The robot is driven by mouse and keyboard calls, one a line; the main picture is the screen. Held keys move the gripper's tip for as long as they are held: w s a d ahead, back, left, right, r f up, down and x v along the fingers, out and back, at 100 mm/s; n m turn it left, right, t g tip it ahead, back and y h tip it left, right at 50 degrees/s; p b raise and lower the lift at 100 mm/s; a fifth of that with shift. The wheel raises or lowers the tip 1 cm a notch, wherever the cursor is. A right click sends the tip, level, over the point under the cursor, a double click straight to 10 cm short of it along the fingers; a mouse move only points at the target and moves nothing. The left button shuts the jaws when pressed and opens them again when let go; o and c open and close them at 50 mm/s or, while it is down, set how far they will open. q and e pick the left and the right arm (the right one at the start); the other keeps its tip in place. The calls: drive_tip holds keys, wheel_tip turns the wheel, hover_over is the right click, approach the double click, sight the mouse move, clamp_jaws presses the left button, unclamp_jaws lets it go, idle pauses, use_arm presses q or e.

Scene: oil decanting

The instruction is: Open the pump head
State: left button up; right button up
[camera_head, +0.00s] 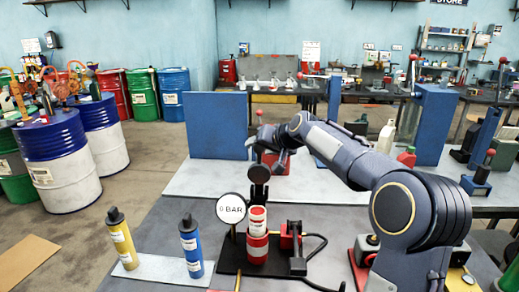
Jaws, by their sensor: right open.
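A red and white cylinder (257,236), which looks like the pump body, stands upright on a black base plate (229,256) at the lower middle. A dark round piece (259,174) on a short stem shows above it; I cannot tell if this is the pump head. A round white gauge reading 0 BAR (231,208) stands just left of the cylinder. My right gripper (264,150) is above the cylinder, just over the dark round piece, small and dark. It is open; I cannot tell whether it touches the piece. My left gripper is out of view.
A yellow bottle (122,240) and a blue bottle (191,246) stand upright on a pale mat at the left front. A red and black device (291,240) with a black hose stands right of the cylinder. Blue panels (217,126) stand behind.

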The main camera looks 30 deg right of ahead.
drive_tip(key=b+v, duration=0.1)
drive_tip(key=v, duration=0.5)
drive_tip(key=shift+s, duration=0.2)
drive_tip(key=shift+r, duration=0.15)
drive_tip(key=s+a+f+n+g, duration=0.1)
drive_tip(key=s+a+f+g, duration=0.1)
drive_tip(key=s+a+f, duration=0.4)
drive_tip(key=s+a+f+n+g+y, duration=0.1)
drive_tip(key=s+a+f, duration=0.5)
drive_tip(key=s, duration=1.1)
drive_tip(key=s+a+f+n+g+y, duration=0.1)
drive_tip(key=s+a+f+n+g, duration=0.1)
drive_tip(key=s+a+f, duration=0.4)
drive_tip(key=s+f+g, duration=0.1)
drive_tip(key=s+f, duration=0.2)
drive_tip(key=s, duration=0.2)
drive_tip(key=shift+s+f, duration=0.15)
drive_tip(key=shift+s, duration=0.1)
